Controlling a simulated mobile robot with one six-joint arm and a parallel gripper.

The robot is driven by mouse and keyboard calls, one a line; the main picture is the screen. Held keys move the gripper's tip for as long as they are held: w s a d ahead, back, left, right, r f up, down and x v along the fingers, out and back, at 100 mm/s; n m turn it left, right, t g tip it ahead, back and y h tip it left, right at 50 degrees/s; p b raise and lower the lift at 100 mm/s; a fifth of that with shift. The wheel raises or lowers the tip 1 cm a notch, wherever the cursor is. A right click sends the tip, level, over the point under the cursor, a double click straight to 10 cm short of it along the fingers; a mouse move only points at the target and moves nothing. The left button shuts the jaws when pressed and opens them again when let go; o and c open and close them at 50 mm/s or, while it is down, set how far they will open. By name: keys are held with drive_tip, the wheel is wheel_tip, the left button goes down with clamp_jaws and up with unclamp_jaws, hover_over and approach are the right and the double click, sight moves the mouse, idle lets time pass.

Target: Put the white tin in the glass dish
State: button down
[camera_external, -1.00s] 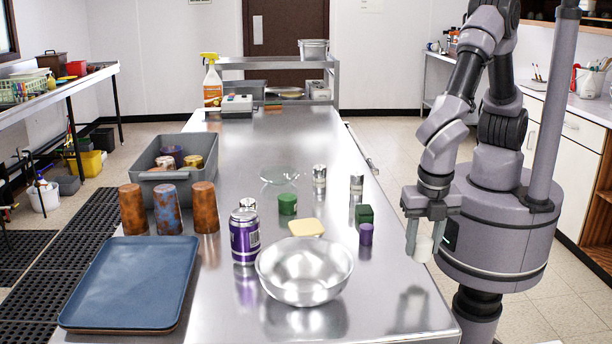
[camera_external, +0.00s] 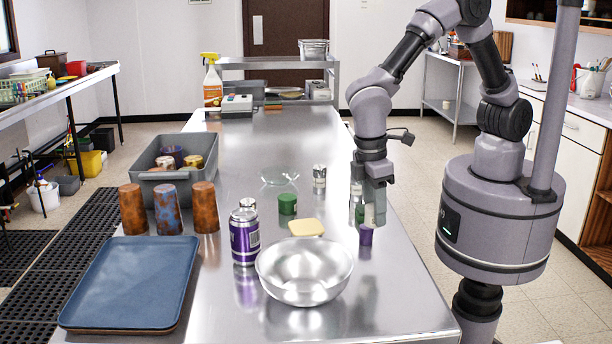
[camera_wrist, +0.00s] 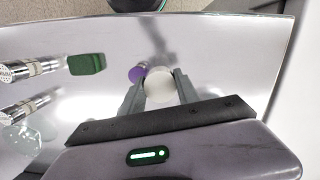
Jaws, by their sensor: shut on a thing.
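My gripper (camera_external: 370,213) is shut on the white tin (camera_wrist: 158,85), which shows as a pale round top between the two fingers in the wrist view. In the external view the white tin (camera_external: 370,214) is partly hidden by the fingers, above the right side of the steel table. The clear glass dish (camera_external: 279,177) lies on the table to the left of and beyond my gripper; it looks empty. Part of the glass dish (camera_wrist: 22,137) also shows at the lower left of the wrist view.
Bare table lies beyond the dish.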

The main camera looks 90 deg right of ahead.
drive_tip(key=w+d+r+m+y, duration=0.1)
drive_tip(key=w+d+r+m, duration=0.1)
drive_tip(key=w+d+m, duration=0.7)
wheel_tip(320, 180, up, 4)
drive_tip(key=m+t+p, duration=0.3)
drive_tip(key=m, duration=2.6)
hover_over(289, 182)
drive_tip(key=d, duration=0.1)
drive_tip(key=shift+h, duration=0.4)
wheel_tip(289, 182, down, 10)
drive_tip(key=b, duration=0.2)
drive_tip(key=shift+r+b, duration=0.2)
drive_tip(key=shift+b, duration=0.1)
drive_tip(key=shift+f+b, duration=0.25)
drive_tip(key=shift+b, duration=0.05)
drive_tip(key=c, duration=0.9)
unclamp_jaws()
